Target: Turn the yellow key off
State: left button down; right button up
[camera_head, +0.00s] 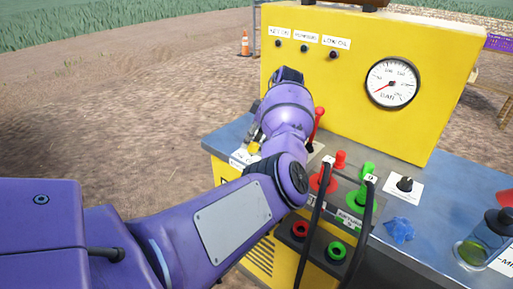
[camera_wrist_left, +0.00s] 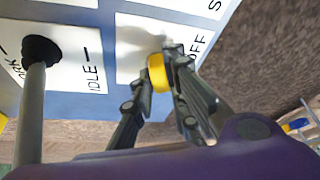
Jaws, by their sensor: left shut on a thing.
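The yellow key (camera_wrist_left: 157,72) sits on a white label plate (camera_wrist_left: 130,45) marked "OFF" at one side in the left wrist view. My left gripper (camera_wrist_left: 160,78) is closed around the key, its dark fingers partly covering it. In the head view the yellow key (camera_head: 254,148) shows only as a small patch at the left end of the blue panel top, beside my left gripper (camera_head: 259,138). My purple wrist hides most of that area, and the key's exact angle is hard to read. My right gripper is not in view.
A grey lever (camera_wrist_left: 34,105) with a black boot stands left of the key in the wrist view, beside an "IDLE" label. A red lever (camera_head: 317,125), red and green controls, a black knob (camera_head: 404,184) and a pressure gauge (camera_head: 392,83) occupy the yellow console.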

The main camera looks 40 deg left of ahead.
pick_arm(q)
jog(key=shift+n+b, duration=0.3)
jog(key=shift+n, duration=0.2)
jog(key=c, duration=1.7)
grip_release()
jog(key=shift+c, duration=0.2)
jog(key=shift+r, duration=0.1)
jog(key=shift+w+d+r, duration=0.1)
jog(key=shift+w+r, duration=0.05)
jog(key=shift+r, duration=0.15)
jog(key=v, duration=1.1)
jog(key=shift+w+r, duration=0.1)
jog(key=shift+w, duration=0.05)
